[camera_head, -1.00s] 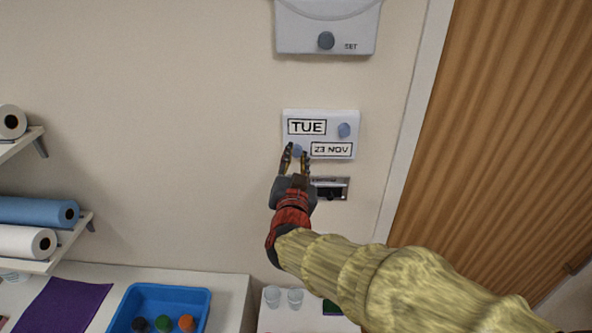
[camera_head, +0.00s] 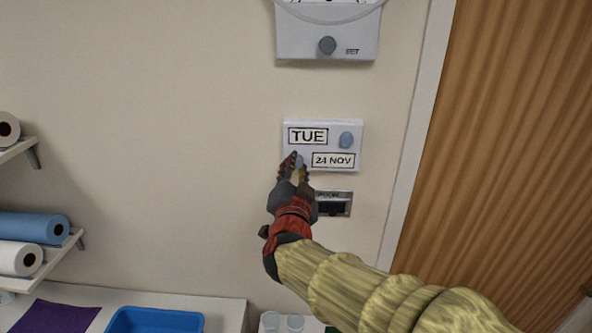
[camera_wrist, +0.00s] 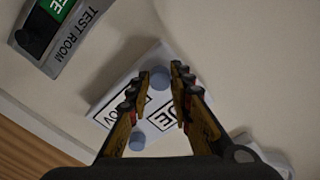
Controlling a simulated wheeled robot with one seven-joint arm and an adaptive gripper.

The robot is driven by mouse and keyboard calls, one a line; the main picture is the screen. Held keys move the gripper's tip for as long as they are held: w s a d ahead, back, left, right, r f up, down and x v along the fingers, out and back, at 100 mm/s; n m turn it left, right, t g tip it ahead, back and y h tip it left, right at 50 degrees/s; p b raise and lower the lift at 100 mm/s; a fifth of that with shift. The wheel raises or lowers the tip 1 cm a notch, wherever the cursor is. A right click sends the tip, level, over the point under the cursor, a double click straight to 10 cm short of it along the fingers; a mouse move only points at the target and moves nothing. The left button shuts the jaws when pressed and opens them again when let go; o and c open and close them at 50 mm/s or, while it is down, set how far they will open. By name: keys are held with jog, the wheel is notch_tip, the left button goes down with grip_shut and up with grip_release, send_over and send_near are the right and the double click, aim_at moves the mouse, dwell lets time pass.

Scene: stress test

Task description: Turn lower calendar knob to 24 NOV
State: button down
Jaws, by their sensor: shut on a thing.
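The white wall calendar (camera_head: 318,171) shows TUE in its upper window (camera_head: 307,136) and 24 NOV in its lower window (camera_head: 333,160). Its lower blue-grey knob (camera_head: 299,161) sits left of the date window. The upper knob (camera_head: 347,139) is at the right of TUE. My gripper (camera_head: 295,163) is at the lower knob, its fingers shut on it from both sides. In the wrist view the fingertips (camera_wrist: 172,76) flank the lower knob (camera_wrist: 160,80), and the calendar (camera_wrist: 108,97) is partly hidden behind the fingers.
A sliding room sign (camera_head: 333,203) is on the wall just below the calendar. A device with a SET knob (camera_head: 327,45) hangs above it. A wooden slatted door (camera_head: 490,140) is at the right. Shelves with rolls (camera_head: 35,227) and a blue tray (camera_head: 155,320) are at the left.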

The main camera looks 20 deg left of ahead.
jog(key=c, duration=1.7)
grip_release()
jog(key=shift+o, duration=0.6)
jog(key=v, duration=1.2)
